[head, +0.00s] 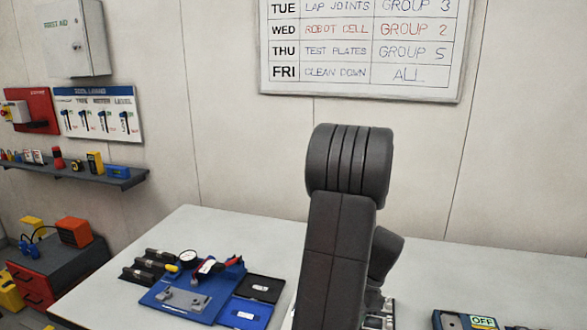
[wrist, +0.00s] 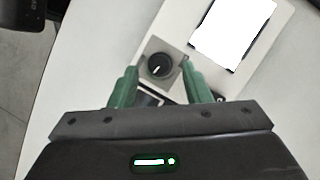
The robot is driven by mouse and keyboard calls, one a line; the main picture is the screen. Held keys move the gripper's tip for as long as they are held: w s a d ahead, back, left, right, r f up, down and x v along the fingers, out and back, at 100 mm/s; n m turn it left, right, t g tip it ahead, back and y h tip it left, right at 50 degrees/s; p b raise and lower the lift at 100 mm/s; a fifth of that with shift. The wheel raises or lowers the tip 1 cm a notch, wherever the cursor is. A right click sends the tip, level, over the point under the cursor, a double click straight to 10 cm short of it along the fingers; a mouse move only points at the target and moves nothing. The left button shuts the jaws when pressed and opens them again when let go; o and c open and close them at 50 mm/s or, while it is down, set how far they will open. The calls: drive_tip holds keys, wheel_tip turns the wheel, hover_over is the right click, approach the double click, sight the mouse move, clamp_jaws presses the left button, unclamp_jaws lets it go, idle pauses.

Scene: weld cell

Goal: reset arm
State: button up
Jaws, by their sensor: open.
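My gripper (wrist: 158,85) shows in the wrist view with its two green fingers spread apart and nothing held between them. Beyond the fingertips is a grey unit with a round black knob (wrist: 158,66), seen from above. I cannot tell the gap between the fingertips and the knob. In the head view my dark grey arm stands up in the middle of the picture, and my gripper is hidden behind it.
The pale table (head: 200,222) carries a blue mat (head: 165,298) with tools at left and a device marked OFF (head: 482,322) at front right. A shelf (head: 80,172) is on the wall.

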drive_tip(key=shift+x, duration=0.75)
drive_tip(key=shift+r, duration=0.1)
